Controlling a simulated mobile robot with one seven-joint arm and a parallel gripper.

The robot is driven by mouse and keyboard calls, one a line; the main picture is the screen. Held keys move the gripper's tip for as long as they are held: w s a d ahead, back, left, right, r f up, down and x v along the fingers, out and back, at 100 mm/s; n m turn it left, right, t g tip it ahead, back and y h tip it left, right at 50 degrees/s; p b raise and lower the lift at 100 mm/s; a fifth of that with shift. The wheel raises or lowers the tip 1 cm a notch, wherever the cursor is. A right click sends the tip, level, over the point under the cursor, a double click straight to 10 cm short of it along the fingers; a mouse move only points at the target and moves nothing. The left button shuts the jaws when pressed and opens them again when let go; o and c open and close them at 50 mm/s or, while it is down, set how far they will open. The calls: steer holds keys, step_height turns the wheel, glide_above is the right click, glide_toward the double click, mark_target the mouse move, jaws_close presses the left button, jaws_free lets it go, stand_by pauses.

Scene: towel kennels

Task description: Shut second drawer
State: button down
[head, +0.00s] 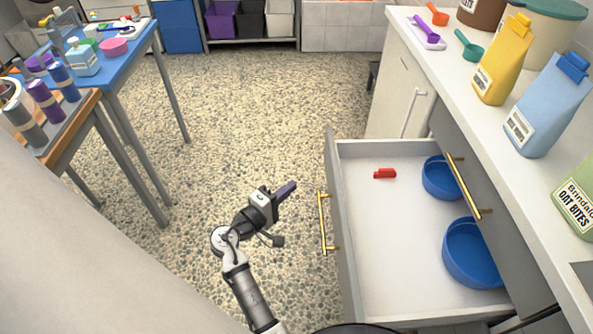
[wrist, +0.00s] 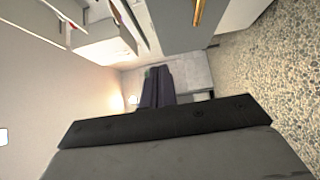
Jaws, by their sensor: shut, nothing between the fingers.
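The open drawer (head: 345,240) is pulled well out from the counter, below a shut drawer front (head: 480,180) that has its own brass handle (head: 468,188). The open drawer has a grey front with a brass handle (head: 324,223). Inside it lie two blue bowls (head: 470,250) and a small red item (head: 384,173). My gripper (head: 287,189) is shut and empty, left of the drawer front and apart from it. In the wrist view, my dark fingers (wrist: 157,86) are together, and a brass handle (wrist: 199,12) shows at the top.
Tables with bottles (head: 60,80) stand at left. The pebbled floor (head: 240,110) between is clear.

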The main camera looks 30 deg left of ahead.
steer(key=p, duration=0.1)
glide_toward(332, 164)
steer(key=w+a, duration=0.2)
steer(key=w, duration=0.1)
steer(key=shift+w+d+f+p, duration=0.1)
steer(key=shift+w+d+p, duration=0.7)
steer(key=shift+w+d, duration=0.65)
steer(key=shift+d, duration=0.15)
steer(key=w+d, duration=0.5)
steer(key=d, duration=0.3)
steer(key=w+d, duration=0.5)
steer(key=d, duration=0.3)
steer(key=w+d, duration=0.6)
steer(key=d, duration=0.2)
steer(key=shift+w, duration=0.1)
steer(key=shift+a, duration=0.15)
